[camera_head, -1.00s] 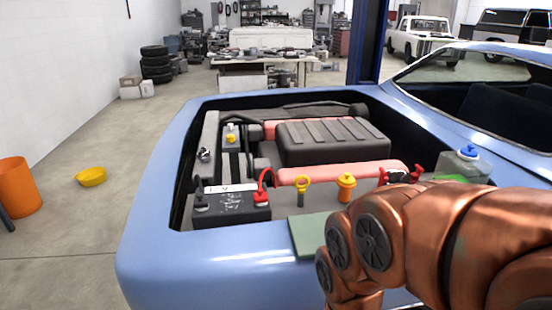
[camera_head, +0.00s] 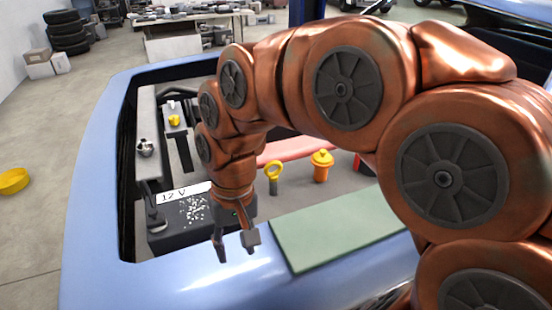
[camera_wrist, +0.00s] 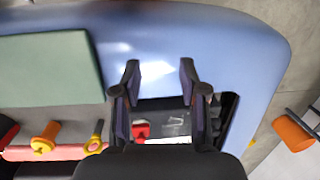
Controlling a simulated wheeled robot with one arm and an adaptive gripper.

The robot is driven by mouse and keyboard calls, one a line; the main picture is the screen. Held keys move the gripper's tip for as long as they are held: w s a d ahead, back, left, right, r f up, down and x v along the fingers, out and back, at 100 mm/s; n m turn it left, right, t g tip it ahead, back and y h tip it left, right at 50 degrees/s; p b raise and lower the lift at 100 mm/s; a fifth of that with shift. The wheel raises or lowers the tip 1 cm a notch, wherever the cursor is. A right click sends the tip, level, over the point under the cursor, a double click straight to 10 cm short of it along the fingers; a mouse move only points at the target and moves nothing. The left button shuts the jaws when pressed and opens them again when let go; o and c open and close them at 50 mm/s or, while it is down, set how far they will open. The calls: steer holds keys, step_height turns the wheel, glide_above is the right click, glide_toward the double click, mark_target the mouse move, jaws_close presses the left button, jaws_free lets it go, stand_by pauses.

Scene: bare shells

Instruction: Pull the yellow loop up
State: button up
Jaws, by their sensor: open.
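The yellow loop (camera_head: 273,168) tops a short dark stem that stands upright in the engine bay. It also shows at the lower left of the wrist view (camera_wrist: 96,130). My gripper (camera_head: 237,250) is open and empty, fingers pointing down above the blue front edge of the car. It is to the left of the loop and nearer the camera, apart from it. In the wrist view my gripper's fingers (camera_wrist: 160,68) are spread, and the loop lies outside them to the left.
A yellow-orange cap (camera_head: 321,166) stands right of the loop. The black 12 V battery (camera_head: 165,236) is close behind and left of my gripper. A green pad (camera_head: 335,230) lies on the car's front edge. A red hose (camera_head: 288,149) runs behind the loop. My arm hides much of the bay.

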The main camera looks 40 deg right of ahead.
steer(key=w+d+r+m+t+y, duration=0.1)
steer(key=w+d+m, duration=0.35)
steer(key=w, duration=0.55)
steer(key=w+d+r+m+t+y, duration=0.15)
steer(key=w+d+m, duration=0.3)
steer(key=w, duration=0.55)
steer(key=w+d+f+m+t+b, duration=0.1)
steer(key=w+d+f+m, duration=0.2)
steer(key=d, duration=0.5)
steer(key=w+d+f+m, duration=0.15)
steer(key=d+m, duration=0.25)
steer(key=d, duration=0.4)
steer(key=w+d+f+m+t+b, duration=0.1)
steer(key=d+f+m, duration=0.25)
steer(key=d, duration=0.55)
steer(key=shift+p+x, duration=1.2)
steer(key=shift+x, duration=2.55)
steer(key=shift+w+a+r, duration=0.1)
steer(key=shift+a, duration=0.1)
steer(key=shift+c, duration=0.5)
jaws_close()
